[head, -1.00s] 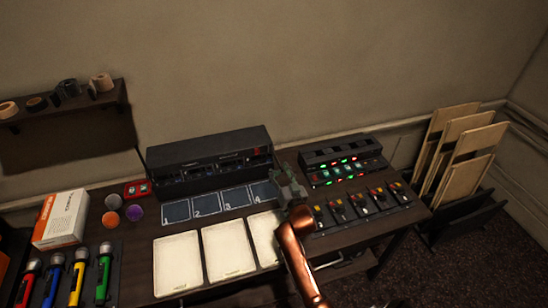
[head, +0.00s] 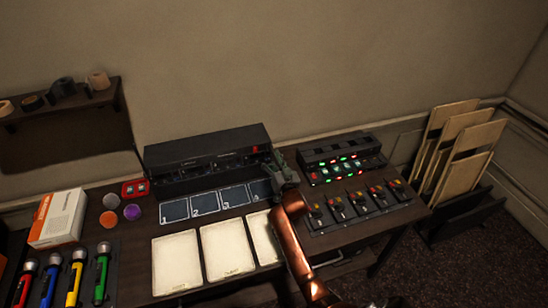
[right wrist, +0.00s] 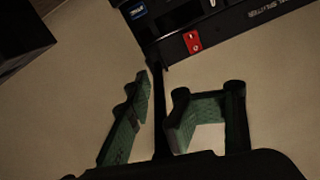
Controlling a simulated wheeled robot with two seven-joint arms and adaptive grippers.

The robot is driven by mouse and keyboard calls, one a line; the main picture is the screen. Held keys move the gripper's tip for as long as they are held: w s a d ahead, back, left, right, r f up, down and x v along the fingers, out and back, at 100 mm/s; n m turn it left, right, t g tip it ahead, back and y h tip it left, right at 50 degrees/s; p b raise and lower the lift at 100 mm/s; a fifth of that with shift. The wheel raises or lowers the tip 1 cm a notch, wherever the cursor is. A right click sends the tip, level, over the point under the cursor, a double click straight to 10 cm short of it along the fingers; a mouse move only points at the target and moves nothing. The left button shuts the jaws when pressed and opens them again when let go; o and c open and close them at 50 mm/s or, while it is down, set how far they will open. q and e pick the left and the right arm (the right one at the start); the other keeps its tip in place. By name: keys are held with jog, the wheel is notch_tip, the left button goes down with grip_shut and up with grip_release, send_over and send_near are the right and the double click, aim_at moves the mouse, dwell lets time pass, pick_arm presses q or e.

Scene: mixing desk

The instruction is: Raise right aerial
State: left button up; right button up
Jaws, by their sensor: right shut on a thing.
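The black receiver unit (head: 210,140) stands at the back of the desk against the wall. My right gripper (head: 280,165) is at its right end, green-fingered and shut on the right aerial. In the right wrist view the right aerial (right wrist: 157,110) is a thin dark rod running between the two fingers (right wrist: 160,97), from the unit's corner toward the palm. In the head view the gripper hides this aerial. The left aerial (head: 140,162) shows faintly as a thin rod at the unit's left end. My left gripper is not in view.
A small console with lit buttons (head: 340,150) and a row of switches (head: 357,203) lie right of my arm. Numbered dark pads (head: 204,202) and pale sheets (head: 178,262) lie in front of the unit. Colored microphones (head: 76,278) are at front left.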

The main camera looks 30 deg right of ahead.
jog(key=shift+d, duration=0.2)
jog(key=c, duration=0.3)
jog(key=shift+f, duration=0.1)
grip_shut()
jog(key=shift+d, duration=0.15)
